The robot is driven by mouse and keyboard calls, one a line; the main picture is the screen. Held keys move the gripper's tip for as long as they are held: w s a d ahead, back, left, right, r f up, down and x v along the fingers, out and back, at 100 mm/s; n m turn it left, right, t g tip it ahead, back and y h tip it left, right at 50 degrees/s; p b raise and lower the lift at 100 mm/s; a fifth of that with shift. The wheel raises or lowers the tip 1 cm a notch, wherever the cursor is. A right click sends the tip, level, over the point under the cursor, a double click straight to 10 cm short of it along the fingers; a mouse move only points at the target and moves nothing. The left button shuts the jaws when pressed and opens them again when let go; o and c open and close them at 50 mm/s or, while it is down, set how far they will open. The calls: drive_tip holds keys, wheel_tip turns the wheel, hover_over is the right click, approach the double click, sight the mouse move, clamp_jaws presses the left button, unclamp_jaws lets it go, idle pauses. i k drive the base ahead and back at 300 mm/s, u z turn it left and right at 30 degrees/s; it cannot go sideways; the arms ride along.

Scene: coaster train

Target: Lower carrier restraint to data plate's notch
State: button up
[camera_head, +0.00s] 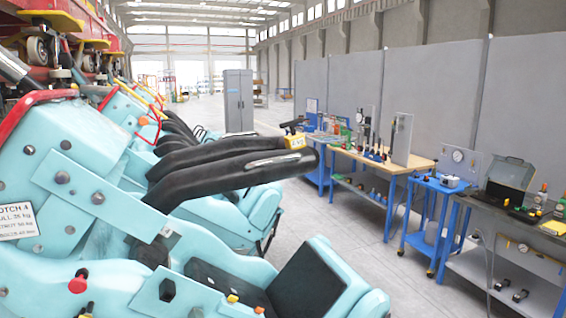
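The carrier restraint (222,178) is a pair of black padded bars. It reaches right from the turquoise carrier (90,175), raised well above the seat (308,280) and roughly level, tilting slightly up towards its free end. A grey metal grab handle (275,160) runs along its side. My gripper is not in view.
More turquoise seats (225,215) stand behind. A red knob (78,283) is on the carrier's lower side. Workbenches (350,155) with tools and a blue cart (432,200) line the grey partition at right. The floor (345,225) between is clear.

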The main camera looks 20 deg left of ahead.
sight(235, 162)
drive_tip(key=z, duration=0.2)
drive_tip(key=k, duration=0.7)
drive_tip(key=u, duration=1.15)
drive_tip(key=i, duration=1)
drive_tip(key=z, duration=0.05)
